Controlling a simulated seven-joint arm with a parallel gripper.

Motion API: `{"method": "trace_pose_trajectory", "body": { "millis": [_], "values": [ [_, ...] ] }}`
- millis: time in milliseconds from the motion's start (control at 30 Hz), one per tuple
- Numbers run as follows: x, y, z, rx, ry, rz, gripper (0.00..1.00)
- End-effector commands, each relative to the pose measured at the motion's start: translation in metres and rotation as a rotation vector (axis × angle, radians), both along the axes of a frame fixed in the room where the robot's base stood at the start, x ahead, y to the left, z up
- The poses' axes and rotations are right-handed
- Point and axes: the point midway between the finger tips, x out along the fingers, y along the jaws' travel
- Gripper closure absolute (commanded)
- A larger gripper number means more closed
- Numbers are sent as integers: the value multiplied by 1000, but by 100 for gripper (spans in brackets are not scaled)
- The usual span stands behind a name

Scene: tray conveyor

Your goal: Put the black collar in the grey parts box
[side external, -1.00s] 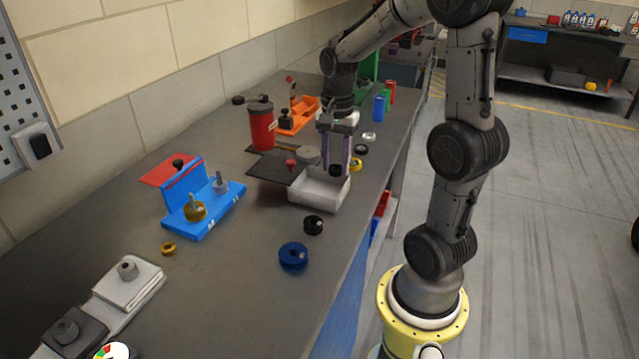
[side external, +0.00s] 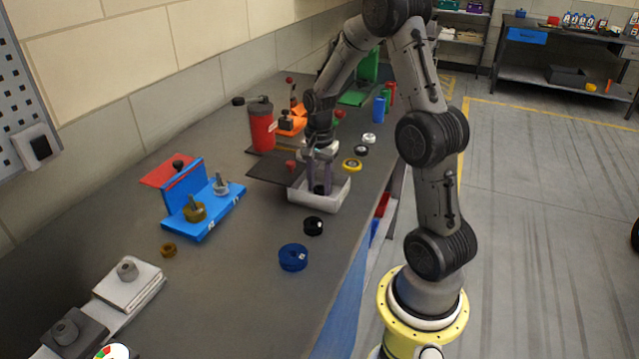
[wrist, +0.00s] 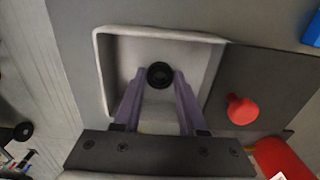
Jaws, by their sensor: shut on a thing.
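The grey parts box (side external: 330,200) is a shallow, light grey open tray on the bench. It also shows in the wrist view (wrist: 104,60). My gripper (side external: 319,188) points down into the box, its fingertips inside the walls. In the wrist view my gripper (wrist: 160,78) is shut on the black collar (wrist: 160,75), a small dark ring held between the fingertips. The collar (side external: 320,190) shows low between the fingers in the side view. I cannot tell whether it touches the box floor. A second black ring (side external: 313,226) lies on the bench in front of the box.
A dark plate with a red knob (wrist: 242,109) adjoins the box. A red canister (side external: 262,128) stands behind it. A blue ring (side external: 293,257) and a blue fixture (side external: 205,208) are nearer the camera.

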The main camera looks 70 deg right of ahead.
Motion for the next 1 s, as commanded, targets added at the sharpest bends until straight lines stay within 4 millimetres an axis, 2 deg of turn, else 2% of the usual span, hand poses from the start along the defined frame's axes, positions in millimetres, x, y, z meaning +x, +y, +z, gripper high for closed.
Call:
{"method": "trace_pose_trajectory", "body": {
  "millis": [267,300,433,767,867,1000],
  "values": [
    [0,0,-3,-1,-1,0,100],
    [0,0,-3,-1,-1,0,52],
    [0,0,-3,-1,-1,0,29],
    [0,0,-1,-1,-1,0,29],
    [1,-1,8,-2,-3,0,29],
    [1,-1,31,-4,-6,0,29]
  ]
}}
